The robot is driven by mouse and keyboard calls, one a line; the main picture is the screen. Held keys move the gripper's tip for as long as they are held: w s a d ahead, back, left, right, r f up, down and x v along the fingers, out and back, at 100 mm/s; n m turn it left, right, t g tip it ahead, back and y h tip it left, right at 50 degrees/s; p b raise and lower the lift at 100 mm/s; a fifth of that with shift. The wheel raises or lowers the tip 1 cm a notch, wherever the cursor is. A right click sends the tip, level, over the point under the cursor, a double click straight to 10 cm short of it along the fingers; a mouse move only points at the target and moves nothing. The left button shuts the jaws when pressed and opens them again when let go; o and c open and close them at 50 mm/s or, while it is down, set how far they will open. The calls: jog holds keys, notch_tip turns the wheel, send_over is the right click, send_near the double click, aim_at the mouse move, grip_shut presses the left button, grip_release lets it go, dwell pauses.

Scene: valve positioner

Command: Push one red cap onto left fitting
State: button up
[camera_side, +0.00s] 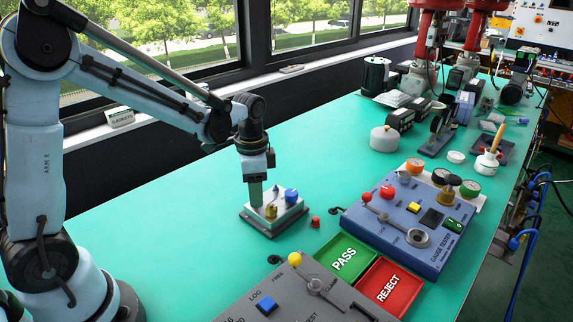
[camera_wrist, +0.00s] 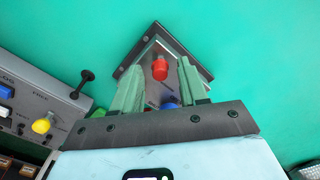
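The positioner block (camera_side: 290,217), a pale block on a dark base plate, stands on the teal table. A blue knob (camera_side: 291,195) and a brass fitting (camera_side: 270,210) are on it. In the wrist view a red cap-like piece (camera_wrist: 160,70) stands on the block, with the blue knob (camera_wrist: 168,104) nearer my gripper. A loose red cap (camera_side: 315,222) sits on the table right of the base plate. My gripper (camera_side: 255,203) is low at the block's left side. Its green fingers (camera_wrist: 157,75) are apart, with a clear gap around the red piece. The left finger hides part of the block.
A grey panel (camera_side: 240,305) with a yellow knob lies in front. The green PASS tray (camera_side: 343,258) and red REJECT tray (camera_side: 389,286) are beside it. A blue tester box (camera_side: 395,245) stands right of the block. The table left of and behind the block is clear.

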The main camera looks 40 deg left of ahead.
jog(key=shift+r, duration=0.1)
notch_tip(320, 180, up, 11)
jog(key=s+d+f+n+t, duration=0.2)
jog(key=s+d+n+t, duration=0.1)
jog(key=s+n+t, duration=0.4)
jog(key=shift+s+f, duration=0.2)
jog(key=shift+s, duration=0.9)
